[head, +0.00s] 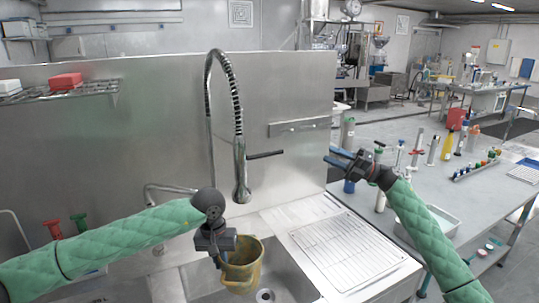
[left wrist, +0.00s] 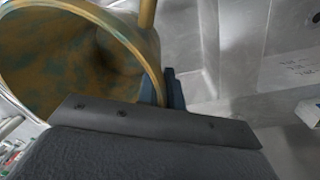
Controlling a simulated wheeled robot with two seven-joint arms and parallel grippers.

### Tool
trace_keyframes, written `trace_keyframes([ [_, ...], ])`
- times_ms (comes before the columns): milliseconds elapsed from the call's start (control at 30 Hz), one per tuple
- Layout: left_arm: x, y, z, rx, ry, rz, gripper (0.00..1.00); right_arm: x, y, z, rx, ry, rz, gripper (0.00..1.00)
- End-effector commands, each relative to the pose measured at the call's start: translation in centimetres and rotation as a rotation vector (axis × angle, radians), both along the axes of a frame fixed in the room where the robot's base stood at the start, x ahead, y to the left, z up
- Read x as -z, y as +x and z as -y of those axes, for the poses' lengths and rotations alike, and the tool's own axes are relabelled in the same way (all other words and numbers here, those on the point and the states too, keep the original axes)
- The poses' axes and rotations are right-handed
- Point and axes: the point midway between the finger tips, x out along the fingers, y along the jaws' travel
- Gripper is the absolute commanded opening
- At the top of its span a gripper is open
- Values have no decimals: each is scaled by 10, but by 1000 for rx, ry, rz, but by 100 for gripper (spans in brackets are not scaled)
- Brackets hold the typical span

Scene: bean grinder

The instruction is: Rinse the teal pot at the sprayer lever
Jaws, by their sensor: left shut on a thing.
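The pot (head: 243,268) looks mustard-yellow with teal patches, mostly inside. It hangs over the sink basin, below the spray head (head: 241,180) and slightly tilted. My left gripper (head: 219,262) is shut on the pot's left side; its wrist hides part of that side. In the left wrist view the pot's open mouth (left wrist: 85,60) fills the upper left, with a blue fingertip (left wrist: 175,90) at its rim. The dark sprayer lever (head: 266,155) sticks out to the right of the hose, above the pot. My right gripper (head: 338,159) is open and empty, right of the lever and apart from it.
The sink basin (head: 290,285) has a drain (head: 265,295). A ribbed drainboard (head: 345,250) lies to its right. A small curved tap (head: 165,190) stands left of the tall spring hose (head: 225,75). A bench (head: 480,195) with bottles is at right.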

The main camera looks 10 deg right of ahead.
Motion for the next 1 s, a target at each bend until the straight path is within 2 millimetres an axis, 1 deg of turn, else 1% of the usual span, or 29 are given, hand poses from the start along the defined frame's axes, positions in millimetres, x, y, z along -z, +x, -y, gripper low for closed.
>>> trace_keyframes([
  [33,-1,0,0,0,-1,1,0,-7,-9,-18,-49,-25,23,33],
  [100,-1,0,0,0,0,1,0,-13,-21,-40,-113,-56,51,33],
  [200,-1,0,0,0,-1,1,0,-18,-38,-66,-193,-95,85,33],
  [300,-1,0,0,0,-1,1,0,-21,-50,-84,-252,-122,110,33],
  [400,-1,0,0,0,0,1,0,-23,-59,-94,-288,-138,125,33],
  [500,-1,0,0,0,-1,1,0,-24,-62,-101,-305,-146,132,33],
  [667,-1,0,0,0,0,1,0,-27,-63,-115,-308,-147,134,33],
  [1000,-1,0,0,0,-1,1,0,-40,-62,-170,-306,-146,134,33],
])
